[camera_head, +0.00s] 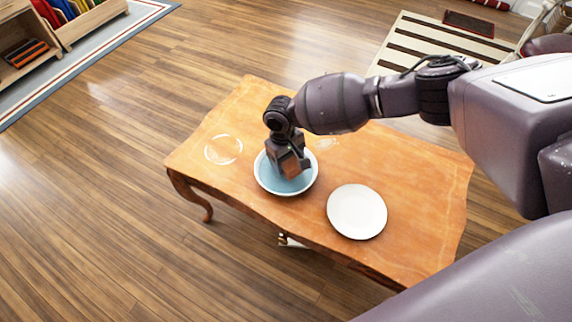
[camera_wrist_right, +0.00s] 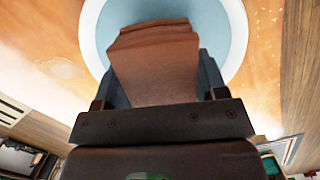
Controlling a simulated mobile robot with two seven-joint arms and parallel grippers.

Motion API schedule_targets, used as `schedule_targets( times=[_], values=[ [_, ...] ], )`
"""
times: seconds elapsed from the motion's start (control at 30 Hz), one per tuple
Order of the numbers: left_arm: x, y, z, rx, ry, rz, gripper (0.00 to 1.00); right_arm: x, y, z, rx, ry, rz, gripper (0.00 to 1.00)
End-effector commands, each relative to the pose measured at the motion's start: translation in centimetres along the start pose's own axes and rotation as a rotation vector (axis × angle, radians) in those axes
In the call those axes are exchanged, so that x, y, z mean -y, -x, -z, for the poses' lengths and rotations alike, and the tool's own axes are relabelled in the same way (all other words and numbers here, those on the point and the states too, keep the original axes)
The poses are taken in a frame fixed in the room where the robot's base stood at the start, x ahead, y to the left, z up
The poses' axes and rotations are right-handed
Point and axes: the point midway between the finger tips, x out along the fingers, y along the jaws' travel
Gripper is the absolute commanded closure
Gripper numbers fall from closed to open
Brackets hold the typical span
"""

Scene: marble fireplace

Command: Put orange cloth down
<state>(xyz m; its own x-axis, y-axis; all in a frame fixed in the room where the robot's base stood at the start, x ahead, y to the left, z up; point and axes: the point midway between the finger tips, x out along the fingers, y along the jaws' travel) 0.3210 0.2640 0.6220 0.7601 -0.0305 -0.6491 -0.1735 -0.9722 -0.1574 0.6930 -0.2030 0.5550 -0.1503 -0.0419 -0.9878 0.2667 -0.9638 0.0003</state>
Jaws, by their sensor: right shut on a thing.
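My right gripper (camera_head: 288,158) reaches down over the light blue bowl (camera_head: 284,188) on the wooden table (camera_head: 235,120). It is shut on the orange cloth (camera_wrist_right: 155,65), which looks brownish-orange and folded in the right wrist view. In the head view only a small part of the cloth (camera_head: 290,166) shows beside the dark fingers. In the wrist view the bowl (camera_wrist_right: 215,25) lies behind the cloth. I cannot tell whether the cloth touches the bowl. My left gripper is not in view.
A white plate (camera_head: 357,212) lies on the table right of the bowl. A pale ring mark (camera_head: 223,149) is on the tabletop to the left. The table's far left and right end are clear. Wooden shelving (camera_head: 25,45) stands at the upper left.

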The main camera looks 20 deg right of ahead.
Motion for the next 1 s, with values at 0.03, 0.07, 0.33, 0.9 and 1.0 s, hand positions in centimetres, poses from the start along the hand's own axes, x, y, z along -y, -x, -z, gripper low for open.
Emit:
schedule_targets(
  times=[0.03,0.07,0.33,0.9,1.0],
  values=[
    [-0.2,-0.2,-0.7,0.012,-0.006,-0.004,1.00,0.1,-1.9,0.0,0.013,0.001,0.002,0.53],
    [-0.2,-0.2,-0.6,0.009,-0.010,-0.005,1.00,0.1,-2.3,0.0,0.012,0.001,0.002,0.53],
    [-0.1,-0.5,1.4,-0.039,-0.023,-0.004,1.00,0.0,-2.6,0.4,0.001,0.000,0.000,0.53],
    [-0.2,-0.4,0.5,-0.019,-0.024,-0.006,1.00,0.0,-2.9,0.4,0.002,0.000,0.000,0.09],
    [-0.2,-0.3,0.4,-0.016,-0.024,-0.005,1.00,0.0,-2.9,0.4,0.002,0.000,0.000,0.09]
  ],
)
